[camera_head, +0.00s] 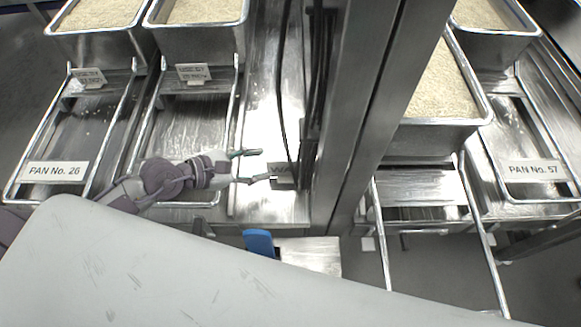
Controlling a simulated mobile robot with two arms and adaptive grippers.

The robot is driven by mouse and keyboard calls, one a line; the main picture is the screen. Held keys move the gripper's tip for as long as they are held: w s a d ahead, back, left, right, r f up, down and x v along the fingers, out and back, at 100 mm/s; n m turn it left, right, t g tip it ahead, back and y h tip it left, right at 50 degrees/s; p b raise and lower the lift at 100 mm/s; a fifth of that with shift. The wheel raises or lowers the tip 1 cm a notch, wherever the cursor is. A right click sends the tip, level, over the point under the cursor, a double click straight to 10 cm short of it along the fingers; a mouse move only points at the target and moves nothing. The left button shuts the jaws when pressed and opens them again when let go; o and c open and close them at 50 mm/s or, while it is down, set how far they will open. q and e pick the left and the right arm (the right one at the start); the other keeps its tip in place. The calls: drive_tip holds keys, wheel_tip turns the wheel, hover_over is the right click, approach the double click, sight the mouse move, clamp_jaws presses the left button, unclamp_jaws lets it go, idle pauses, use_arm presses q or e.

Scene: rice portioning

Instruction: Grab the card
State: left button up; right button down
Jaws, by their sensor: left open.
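A small greyish card (283,169) stands beside the dark vertical column, near the middle of the view. Any print on it is too small to read. My left gripper (262,165) reaches in from the left with its two fingers apart, and nothing shows between them. The lower fingertip is right at the card's left edge; I cannot tell whether it touches. The upper fingertip is a little above and left of the card. My right gripper is not in view.
Similar small cards stand at the left pans (88,77) and (193,72). Rice-filled pans stand at the back left and right. Labels read PAN No. 26 (55,172) and PAN No. 57 (534,171). The column (365,110) and cables are close right of the card. A blue object (258,242) is below.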

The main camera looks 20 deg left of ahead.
sight(290, 163)
use_arm(q)
drive_tip(key=shift+s+f+p+x, duration=0.1)
drive_tip(key=shift+p+x, duration=0.05)
drive_tip(key=shift+x, duration=1.45)
drive_tip(key=shift+s+f+p+x, duration=0.1)
drive_tip(key=shift+x, duration=1.45)
drive_tip(key=shift+s+f+p+x, duration=0.1)
drive_tip(key=shift+p+x, duration=0.05)
drive_tip(key=shift+x, duration=1.45)
drive_tip(key=shift+d, duration=0.1)
drive_tip(key=shift+c, duration=0.2)
clamp_jaws()
